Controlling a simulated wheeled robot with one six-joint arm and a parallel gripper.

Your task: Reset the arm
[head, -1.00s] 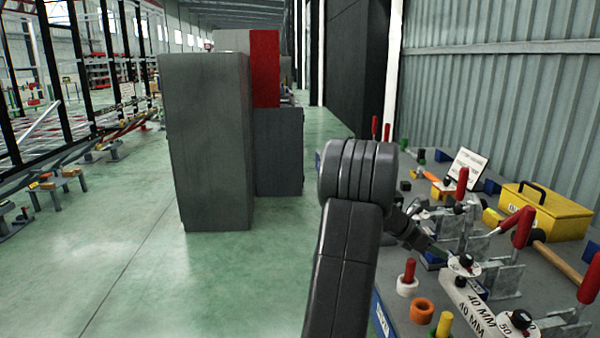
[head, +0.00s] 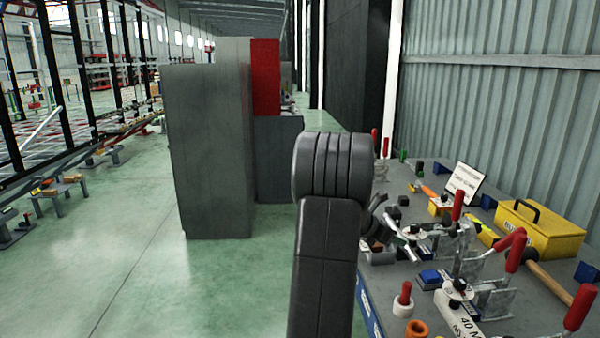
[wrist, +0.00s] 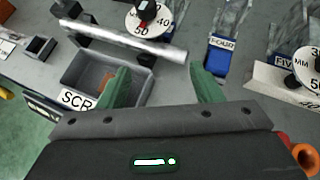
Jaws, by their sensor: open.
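My gripper (wrist: 163,82) is open in the wrist view, with its two green fingers spread apart and nothing between them. It hangs over the grey bench (wrist: 185,93). The left finger overlaps a grey bin (wrist: 76,77) labelled "SCR...", and the right finger points towards a small blue block (wrist: 217,58). In the head view my arm stands upright in the middle, its dark elbow on top, and hides most of the gripper beside the bench's left edge.
Red-handled clamps (head: 513,252), a yellow toolbox (head: 541,229), a hammer (head: 550,276) and an orange ring (head: 416,329) crowd the bench at right. Grey cabinets (head: 208,150) stand ahead at left. The green floor (head: 130,235) is open at left.

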